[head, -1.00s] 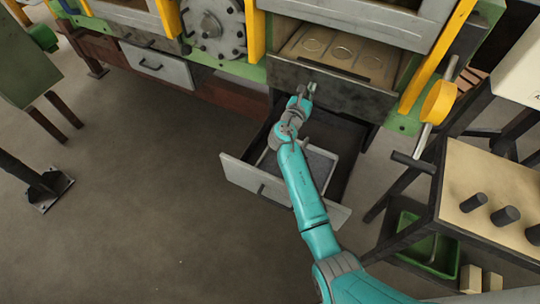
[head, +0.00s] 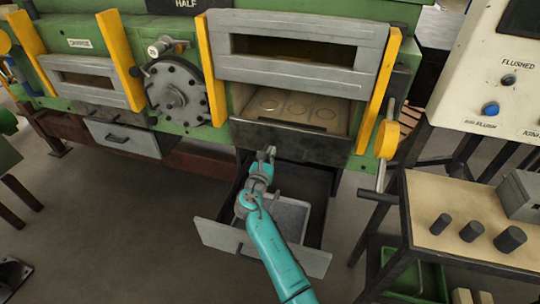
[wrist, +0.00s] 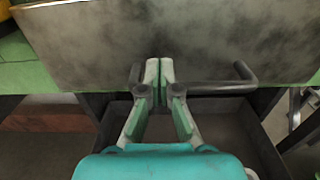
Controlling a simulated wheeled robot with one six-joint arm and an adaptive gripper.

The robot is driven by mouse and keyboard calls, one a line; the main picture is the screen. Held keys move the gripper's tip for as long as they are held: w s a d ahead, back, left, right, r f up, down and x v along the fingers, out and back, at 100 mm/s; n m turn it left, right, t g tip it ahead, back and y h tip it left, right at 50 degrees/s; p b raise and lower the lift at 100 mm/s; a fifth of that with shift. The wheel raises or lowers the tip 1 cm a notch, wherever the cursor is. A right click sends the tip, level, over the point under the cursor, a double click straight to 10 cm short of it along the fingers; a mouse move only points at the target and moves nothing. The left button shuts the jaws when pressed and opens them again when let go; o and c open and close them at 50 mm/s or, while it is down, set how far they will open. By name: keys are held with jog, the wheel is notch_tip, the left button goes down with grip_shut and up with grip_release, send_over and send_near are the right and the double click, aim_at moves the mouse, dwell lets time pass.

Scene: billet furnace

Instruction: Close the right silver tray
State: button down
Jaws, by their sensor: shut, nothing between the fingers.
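The right silver tray is the drawer (head: 310,261) below the right furnace opening in the head view. It stands pulled well out, its silver front facing the floor area. Its dark inside also shows at the lower right of the wrist view (wrist: 235,140). My gripper (head: 266,152) is above the drawer, close to the dark plate (head: 315,145) under the furnace opening. In the wrist view my gripper (wrist: 159,66) is shut, with its fingertips in front of a dark bar handle (wrist: 218,88) on that plate. Contact cannot be told. My arm hides part of the drawer front.
A closed silver drawer (head: 125,138) is at the left. A side table (head: 460,195) with dark pegs stands at the right, with a green bin (head: 415,275) below. A yellow-fitted lever (head: 386,140) hangs beside the furnace.

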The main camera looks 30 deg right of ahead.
jog(key=v, duration=0.9)
jog(key=shift+a, duration=0.15)
